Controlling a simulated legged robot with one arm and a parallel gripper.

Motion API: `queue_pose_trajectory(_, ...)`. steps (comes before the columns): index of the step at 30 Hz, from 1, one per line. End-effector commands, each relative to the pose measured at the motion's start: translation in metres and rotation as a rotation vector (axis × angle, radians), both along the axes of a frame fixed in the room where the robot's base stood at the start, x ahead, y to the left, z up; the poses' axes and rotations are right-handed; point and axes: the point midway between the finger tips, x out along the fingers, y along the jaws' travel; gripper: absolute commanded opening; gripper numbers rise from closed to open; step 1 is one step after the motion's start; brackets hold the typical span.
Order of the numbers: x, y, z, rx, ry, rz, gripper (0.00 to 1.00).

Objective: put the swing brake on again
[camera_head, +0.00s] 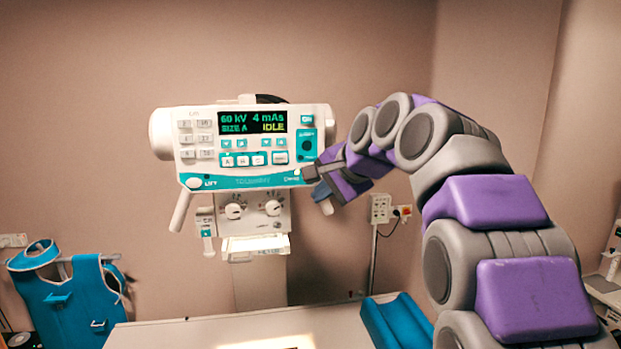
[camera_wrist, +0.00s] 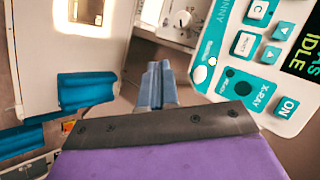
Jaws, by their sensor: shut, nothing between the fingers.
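The white X-ray tube head with its teal control panel (camera_head: 235,170) faces me in the head view. A small white oval button (camera_wrist: 200,74) with a tiny label sits at the panel's corner in the wrist view, perhaps the swing brake; I cannot read its label or state. In the head view that corner is near my gripper (camera_head: 321,192), just right of the panel's lower right end. In the wrist view my gripper (camera_wrist: 157,70) has its blue-grey fingers together, empty, pointing beside the button. They look apart from the panel.
The display (camera_head: 252,122) reads 60 kV, 4 mAs, IDLE. Two knobs (camera_head: 253,208) sit below the panel. A white handle (camera_head: 181,211) hangs at left. A pale table (camera_head: 180,334) with a teal cushion (camera_head: 396,322) lies below. A teal apron (camera_head: 66,297) hangs at left.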

Motion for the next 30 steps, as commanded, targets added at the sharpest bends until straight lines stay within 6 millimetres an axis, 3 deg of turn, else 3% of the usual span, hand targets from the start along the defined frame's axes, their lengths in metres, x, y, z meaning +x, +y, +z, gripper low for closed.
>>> queue_pose_trajectory(8,0.010,0.002,0.002,-0.001,-0.001,0.000,0.00)
queue_pose_trajectory(24,0.070,0.020,0.004,-0.001,0.002,0.000,0.00)
queue_pose_trajectory(30,0.082,0.024,0.001,-0.001,0.002,0.000,0.00)
